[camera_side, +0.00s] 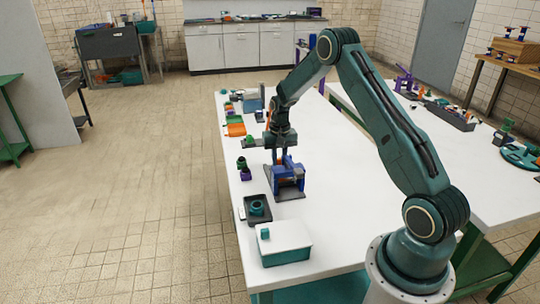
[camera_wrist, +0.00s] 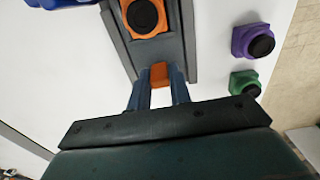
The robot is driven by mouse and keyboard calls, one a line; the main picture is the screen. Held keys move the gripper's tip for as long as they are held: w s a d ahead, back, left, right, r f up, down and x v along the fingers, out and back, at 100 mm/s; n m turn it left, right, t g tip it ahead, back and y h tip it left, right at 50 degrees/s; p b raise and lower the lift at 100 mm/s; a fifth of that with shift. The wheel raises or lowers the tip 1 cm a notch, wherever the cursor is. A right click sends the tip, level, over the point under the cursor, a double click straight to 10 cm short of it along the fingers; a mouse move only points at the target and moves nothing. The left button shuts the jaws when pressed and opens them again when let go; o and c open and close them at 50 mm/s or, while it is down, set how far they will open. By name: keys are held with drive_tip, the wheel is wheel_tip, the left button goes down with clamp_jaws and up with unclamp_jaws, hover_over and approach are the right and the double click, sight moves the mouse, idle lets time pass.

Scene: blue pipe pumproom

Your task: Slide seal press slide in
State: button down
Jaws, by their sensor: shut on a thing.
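The blue seal press (camera_side: 288,178) stands on its dark base on the white table in the side view. My gripper (camera_side: 275,158) is lowered at its far side. In the wrist view my gripper (camera_wrist: 160,82) is shut, with its two blue fingers on either side of the orange slide's tab (camera_wrist: 160,73). The orange slide (camera_wrist: 130,27) carries a round black piece and sits over a grey, walled channel (camera_wrist: 175,35). A blue part (camera_wrist: 60,2) shows at the upper left edge. The fingers hide part of the channel, and the slide is hard to make out in the side view.
A purple block (camera_wrist: 252,40) and a green block (camera_wrist: 245,83) with dark round tops stand right of the channel. A dark tray (camera_side: 248,212) with a teal ring and a white-topped teal box (camera_side: 284,242) stand nearer the side camera. The table's right part (camera_side: 340,160) is clear.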

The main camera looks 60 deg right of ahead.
drive_tip(key=shift+s+a, duration=1.7)
drive_tip(key=shift+a, duration=0.05)
drive_tip(key=c, duration=1.3)
unclamp_jaws()
drive_tip(key=shift+r, duration=0.1)
drive_tip(key=shift+r, duration=6.85)
